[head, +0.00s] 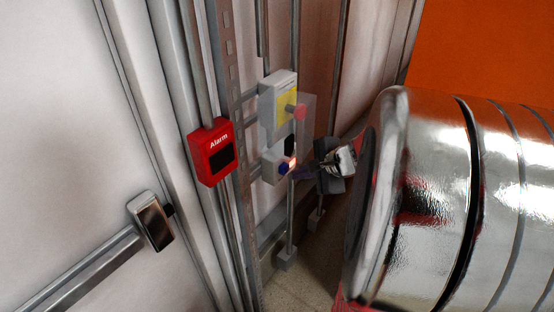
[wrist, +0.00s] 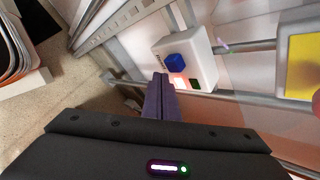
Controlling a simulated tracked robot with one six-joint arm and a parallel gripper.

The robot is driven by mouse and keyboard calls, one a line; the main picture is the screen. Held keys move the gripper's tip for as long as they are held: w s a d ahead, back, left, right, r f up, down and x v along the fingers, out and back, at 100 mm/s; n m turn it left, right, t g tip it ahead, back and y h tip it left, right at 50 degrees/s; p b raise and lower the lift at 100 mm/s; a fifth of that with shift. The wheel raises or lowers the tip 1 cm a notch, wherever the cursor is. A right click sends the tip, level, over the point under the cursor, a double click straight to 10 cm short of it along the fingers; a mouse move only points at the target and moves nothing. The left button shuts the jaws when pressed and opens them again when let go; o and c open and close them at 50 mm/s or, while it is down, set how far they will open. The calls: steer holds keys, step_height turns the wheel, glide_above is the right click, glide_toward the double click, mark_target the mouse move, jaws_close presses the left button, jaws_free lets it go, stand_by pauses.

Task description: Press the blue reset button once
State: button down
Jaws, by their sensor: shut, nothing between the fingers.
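The blue button (wrist: 177,62) sits on a light grey control box (wrist: 204,45) in the wrist view. A lit reddish-white square and a dark green square are beside it on the same face. In the head view the blue button (head: 284,168) shows at the lower front of the grey box (head: 268,168). My gripper (wrist: 160,77) is shut and empty, its purple fingers together. Its tips are close to the blue button, just below and left of it in the wrist view. I cannot tell whether they touch. The fingers look dim in the head view (head: 303,174).
Above the button box is a grey and yellow box (head: 280,97) with a red button (head: 298,111), behind a clear guard. A red alarm box (head: 209,152) hangs to the left. A door push bar (head: 85,270) is at lower left. Metal rails (wrist: 250,47) run around the boxes.

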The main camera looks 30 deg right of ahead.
mark_target(287, 170)
steer(key=shift+w+a+r, duration=0.1)
steer(key=shift+w+a, duration=0.2)
steer(key=shift+w, duration=0.4)
steer(key=shift+w+a, duration=0.25)
steer(key=shift+w, duration=0.45)
stand_by(2.3)
steer(key=shift+s+d, duration=0.1)
steer(key=shift+s+d, duration=0.2)
steer(key=shift+s, duration=0.4)
steer(key=shift+s+d, duration=0.2)
steer(key=shift+s, duration=0.35)
steer(key=shift+s+d, duration=0.25)
steer(key=shift+s, duration=0.55)
steer(key=shift+s+d, duration=0.3)
steer(key=shift+s, duration=0.5)
steer(key=shift+s+d, duration=0.25)
steer(key=shift+s, duration=0.55)
